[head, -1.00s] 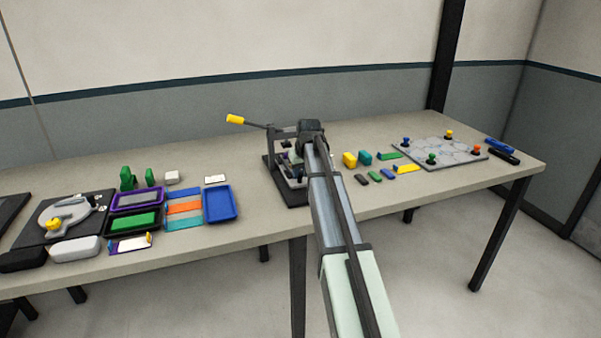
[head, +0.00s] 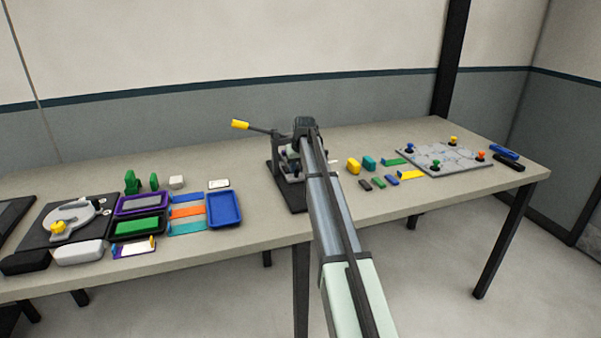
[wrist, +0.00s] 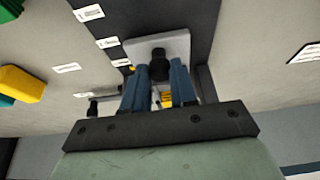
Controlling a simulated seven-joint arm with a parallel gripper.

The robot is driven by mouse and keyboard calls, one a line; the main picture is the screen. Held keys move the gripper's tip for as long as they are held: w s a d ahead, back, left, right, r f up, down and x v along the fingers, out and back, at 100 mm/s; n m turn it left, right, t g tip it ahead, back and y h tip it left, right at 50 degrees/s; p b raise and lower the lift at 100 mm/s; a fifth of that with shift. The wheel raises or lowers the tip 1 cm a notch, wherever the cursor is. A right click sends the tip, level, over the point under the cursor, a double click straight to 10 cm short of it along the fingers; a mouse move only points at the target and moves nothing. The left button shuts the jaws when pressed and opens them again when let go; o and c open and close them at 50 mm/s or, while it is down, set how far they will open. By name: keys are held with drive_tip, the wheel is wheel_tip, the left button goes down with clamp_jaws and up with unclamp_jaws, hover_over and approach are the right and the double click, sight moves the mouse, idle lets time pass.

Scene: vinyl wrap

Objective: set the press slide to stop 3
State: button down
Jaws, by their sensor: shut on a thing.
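The press (head: 284,188) stands near the middle of the table, with a dark base and a lever ending in a yellow handle (head: 240,125). My arm covers much of its right side. In the wrist view, a light grey slide plate (wrist: 176,43) with a black knob (wrist: 159,68) lies over the dark base (wrist: 199,20). My gripper (wrist: 159,74) has its two blue fingers closed around the knob. White stop labels (wrist: 107,43) lie along one side of the plate. Their numbers are too small to read. The fingertips are hidden in the head view.
Yellow and teal blocks (head: 354,166) and small coloured pieces stand right of the press. A grey board (head: 445,158) with coloured knobs is farther right. A blue tray (head: 222,210) and several coloured strips lie to the left.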

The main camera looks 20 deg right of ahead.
drive_tip(key=c, duration=0.9)
unclamp_jaws()
drive_tip(key=shift+s+r, duration=0.1)
drive_tip(key=v, duration=1.3)
drive_tip(key=shift+s+r, duration=0.15)
drive_tip(key=shift+r, duration=0.1)
